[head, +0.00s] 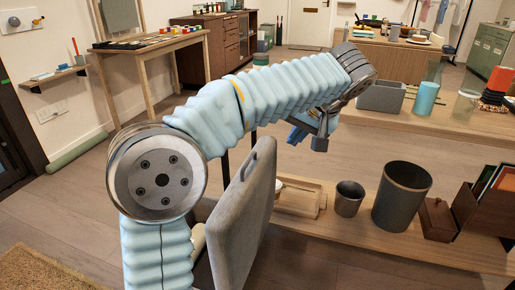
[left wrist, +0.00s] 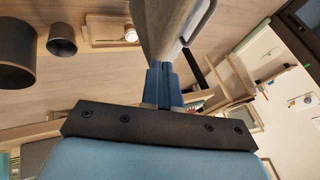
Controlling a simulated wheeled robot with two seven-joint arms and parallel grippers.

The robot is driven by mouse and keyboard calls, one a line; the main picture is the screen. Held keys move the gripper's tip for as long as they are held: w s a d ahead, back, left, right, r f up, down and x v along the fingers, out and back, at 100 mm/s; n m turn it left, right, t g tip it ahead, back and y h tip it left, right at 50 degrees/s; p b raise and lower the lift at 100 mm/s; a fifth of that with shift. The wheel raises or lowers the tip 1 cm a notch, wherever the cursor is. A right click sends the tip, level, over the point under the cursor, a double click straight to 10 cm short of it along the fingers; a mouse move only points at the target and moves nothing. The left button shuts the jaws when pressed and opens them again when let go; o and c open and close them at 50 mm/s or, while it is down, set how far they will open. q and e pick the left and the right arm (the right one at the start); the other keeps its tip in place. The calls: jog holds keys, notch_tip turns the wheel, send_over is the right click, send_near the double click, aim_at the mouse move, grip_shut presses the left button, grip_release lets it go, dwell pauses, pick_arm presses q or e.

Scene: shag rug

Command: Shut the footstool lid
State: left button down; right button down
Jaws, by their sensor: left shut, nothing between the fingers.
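The footstool lid (head: 243,220) is a grey padded panel standing raised, nearly upright, with a loop handle at its top edge. The footstool's body is mostly hidden behind my left arm and the lid. My left gripper (head: 297,134) has blue fingers and is above and to the right of the lid's top edge in the head view. In the left wrist view the fingers (left wrist: 163,84) are shut together and empty. The lid (left wrist: 168,28) shows just beyond their tips there; I cannot tell whether they touch. My right gripper is not in view.
A low wooden bench (head: 330,232) to the right of the lid holds a dark bin (head: 402,196), a small grey pot (head: 349,198) and a wooden tray. A higher table behind holds a grey box (head: 381,96) and a blue cylinder (head: 425,99).

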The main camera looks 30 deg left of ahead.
pick_arm(q)
jog(key=a, duration=0.2)
jog(key=b, duration=0.2)
send_over(260, 170)
jog(key=shift+d+f, duration=0.15)
jog(key=shift+f, duration=3.8)
